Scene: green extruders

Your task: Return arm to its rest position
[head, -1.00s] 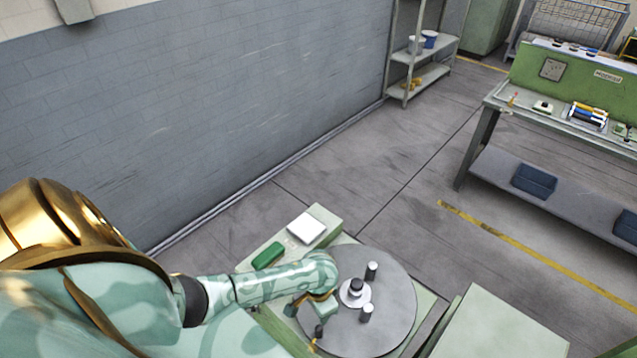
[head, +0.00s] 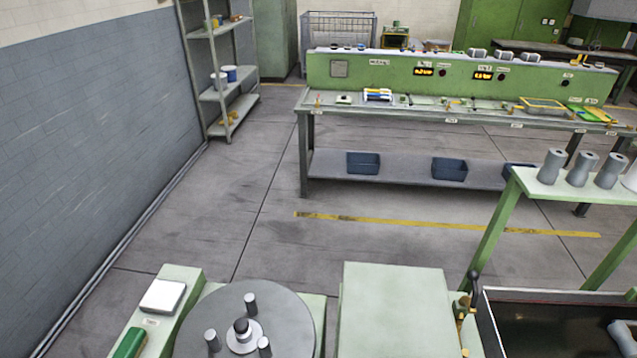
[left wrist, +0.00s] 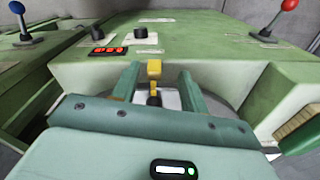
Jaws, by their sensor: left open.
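My left gripper (left wrist: 160,88) shows in the left wrist view. Its two green fingers stand apart, with no object visibly gripped. A small yellow-topped part (left wrist: 154,70) shows between the fingers; I cannot tell how far beyond them it is. A green machine surface (left wrist: 205,38) with black knobs and a red display (left wrist: 109,50) lies past the fingers. In the head view neither of my arms is visible. My right gripper is in no view.
In the head view a grey round plate (head: 290,315) with several small posts is at the bottom. A green block (head: 395,310) stands right of it. A long green workbench (head: 420,72) and a shelf rack (head: 222,97) stand farther back. Open floor lies between.

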